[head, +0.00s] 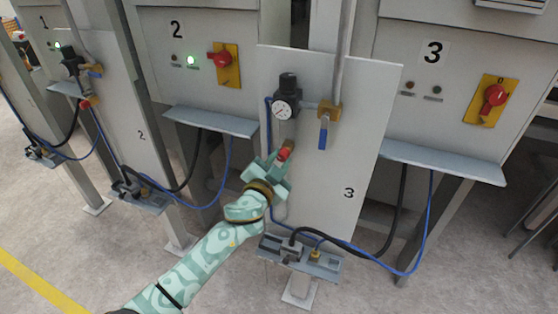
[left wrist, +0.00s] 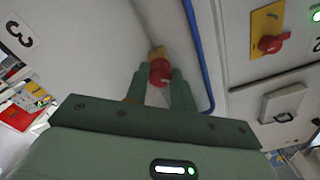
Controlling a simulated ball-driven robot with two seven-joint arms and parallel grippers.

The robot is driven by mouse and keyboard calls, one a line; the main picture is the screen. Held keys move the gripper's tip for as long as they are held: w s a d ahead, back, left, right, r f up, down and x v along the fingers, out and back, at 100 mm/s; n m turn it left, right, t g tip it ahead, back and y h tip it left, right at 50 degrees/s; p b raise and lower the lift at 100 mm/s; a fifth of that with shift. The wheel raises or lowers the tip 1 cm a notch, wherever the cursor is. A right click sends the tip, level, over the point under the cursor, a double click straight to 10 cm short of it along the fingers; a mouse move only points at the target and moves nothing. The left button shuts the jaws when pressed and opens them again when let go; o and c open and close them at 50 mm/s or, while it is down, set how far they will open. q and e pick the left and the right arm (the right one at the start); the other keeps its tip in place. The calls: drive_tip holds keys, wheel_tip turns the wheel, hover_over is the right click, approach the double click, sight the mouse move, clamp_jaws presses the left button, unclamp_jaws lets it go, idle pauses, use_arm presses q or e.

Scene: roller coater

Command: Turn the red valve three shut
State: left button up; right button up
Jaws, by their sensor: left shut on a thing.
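The red valve three (head: 284,153) is a small red handle on a brass fitting, below the gauge on the panel marked 3. In the left wrist view the red valve (left wrist: 160,72) sits between the two green fingers. My left gripper (head: 275,166) reaches up to it from below, and its fingers (left wrist: 163,88) are closed around the red handle. The gripper partly hides the valve in the head view. My right gripper is in neither view.
A pressure gauge (head: 283,108) and a brass valve with a blue lever (head: 324,132) sit above and right. A blue hose (left wrist: 207,60) runs close beside the fingers. Shelf (head: 444,162) and red rotary switch (head: 493,97) stand right.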

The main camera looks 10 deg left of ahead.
use_arm(q)
drive_tip(key=m, duration=0.5)
drive_tip(key=shift+m+p, duration=0.3)
drive_tip(key=m, duration=0.4)
drive_tip(key=shift+m, duration=0.4)
drive_tip(key=o, duration=1)
drive_tip(key=shift+p, duration=0.3)
drive_tip(key=shift+s+a, duration=0.1)
drive_tip(key=shift+s, duration=0.3)
drive_tip(key=p+v, duration=0.2)
drive_tip(key=v, duration=1.3)
drive_tip(key=shift+s, duration=0.3)
